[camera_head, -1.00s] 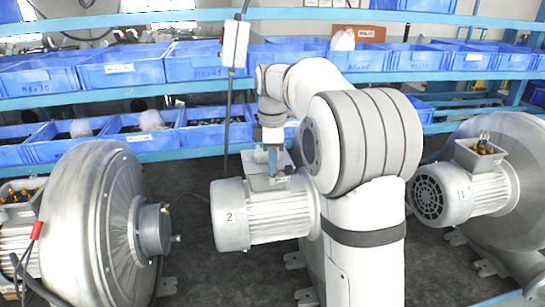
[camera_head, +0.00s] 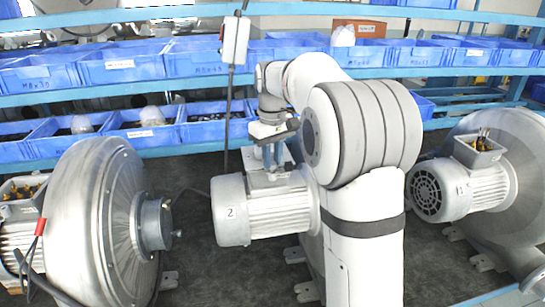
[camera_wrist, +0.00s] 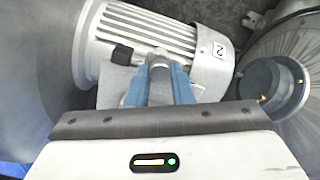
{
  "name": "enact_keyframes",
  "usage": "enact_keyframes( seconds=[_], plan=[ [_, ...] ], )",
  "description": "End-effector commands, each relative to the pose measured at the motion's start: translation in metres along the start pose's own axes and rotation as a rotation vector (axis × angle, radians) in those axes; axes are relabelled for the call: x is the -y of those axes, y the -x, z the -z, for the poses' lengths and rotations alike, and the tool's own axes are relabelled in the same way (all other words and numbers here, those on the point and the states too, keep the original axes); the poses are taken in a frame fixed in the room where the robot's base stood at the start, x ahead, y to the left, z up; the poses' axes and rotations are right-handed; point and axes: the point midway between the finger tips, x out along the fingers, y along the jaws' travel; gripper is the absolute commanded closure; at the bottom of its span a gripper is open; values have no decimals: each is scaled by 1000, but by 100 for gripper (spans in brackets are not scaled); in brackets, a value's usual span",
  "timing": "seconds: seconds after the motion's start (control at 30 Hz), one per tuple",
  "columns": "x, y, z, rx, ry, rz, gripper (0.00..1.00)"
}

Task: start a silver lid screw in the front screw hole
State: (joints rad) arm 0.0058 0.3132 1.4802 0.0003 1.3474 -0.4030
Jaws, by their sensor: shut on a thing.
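My gripper (camera_wrist: 160,75) points down over the terminal box (camera_wrist: 113,82) on top of the motor marked 2. Its two blue fingers are shut on a small grey-silver cylindrical piece, seemingly the silver lid screw (camera_wrist: 159,60), between the fingertips. In the head view my gripper (camera_head: 271,157) is just above the same box, near the ribbed motor (camera_head: 275,208). The fingers hide much of the box top. I cannot make out the front screw hole, nor whether the screw touches it.
A black fitting (camera_wrist: 122,53) sticks out of the box side. A large blower (camera_head: 95,220) stands at left, and another motor (camera_head: 462,190) with an open terminal box stands at right. Blue bins (camera_head: 125,66) fill the shelves behind. Dark floor shows between the blowers.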

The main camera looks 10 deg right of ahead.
Motion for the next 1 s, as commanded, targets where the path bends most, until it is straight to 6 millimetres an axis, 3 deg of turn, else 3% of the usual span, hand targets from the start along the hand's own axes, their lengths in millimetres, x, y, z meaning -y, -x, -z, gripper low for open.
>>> enact_keyframes(
  seconds=[0.03,0.07,0.17,0.57,1.0],
  plan=[
    [0,1,2,-6,1,-2,100],
    [0,1,2,-6,1,-2,79],
    [0,0,1,-5,2,-1,71],
    [0,0,0,-1,47,0,71],
    [0,0,0,0,617,1,71]
  ],
)
